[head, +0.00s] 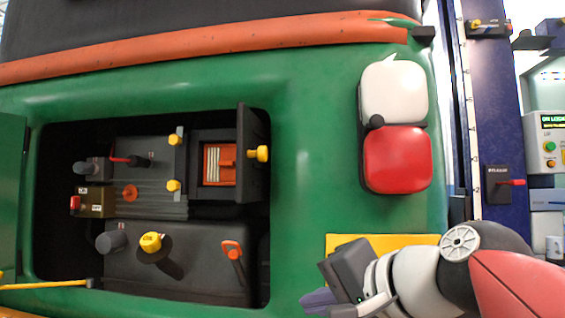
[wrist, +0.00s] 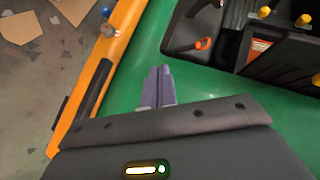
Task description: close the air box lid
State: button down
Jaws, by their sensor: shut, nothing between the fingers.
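The air box (head: 219,165) sits inside the engine bay of the green body, with an orange and white filter showing in it. Its dark lid (head: 251,140) stands open at the box's right side, with a yellow knob (head: 262,153) on its outer face. My gripper (head: 312,299) is in the lower middle of the head view, to the right of and below the bay, apart from the lid. In the wrist view its lavender fingers (wrist: 158,82) are together and empty over green bodywork.
Around the air box are a yellow-capped filler (head: 151,242), an orange-handled dipstick (head: 232,250) and yellow bolts. The bay rim (head: 285,190) is green. A red and white lamp (head: 397,160) sits right of the bay. A yellow rod (head: 45,285) crosses the lower left.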

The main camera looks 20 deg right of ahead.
jog(key=s+d+r+m+t+y, duration=0.1)
jog(key=s+d+r+m+t, duration=0.1)
jog(key=r, duration=0.8)
jog(key=s+d+r+m+t, duration=0.2)
jog(key=s+r+t, duration=0.1)
jog(key=r, duration=0.6)
send_near(262, 158)
jog(key=w+d, duration=0.3)
jog(key=w, duration=0.3)
jog(key=shift+w+a+r+p, duration=0.1)
jog(key=shift+w+a, duration=0.1)
jog(key=shift+a, duration=0.3)
jog(key=shift+w+a+r+p, duration=0.1)
jog(key=shift+w+a+p, duration=0.1)
jog(key=shift+a, duration=0.35)
jog(key=shift+w+a+r+p, duration=0.15)
jog(key=shift+w+a, duration=0.1)
jog(key=shift+a, duration=0.25)
jog(key=shift+a, duration=0.1)
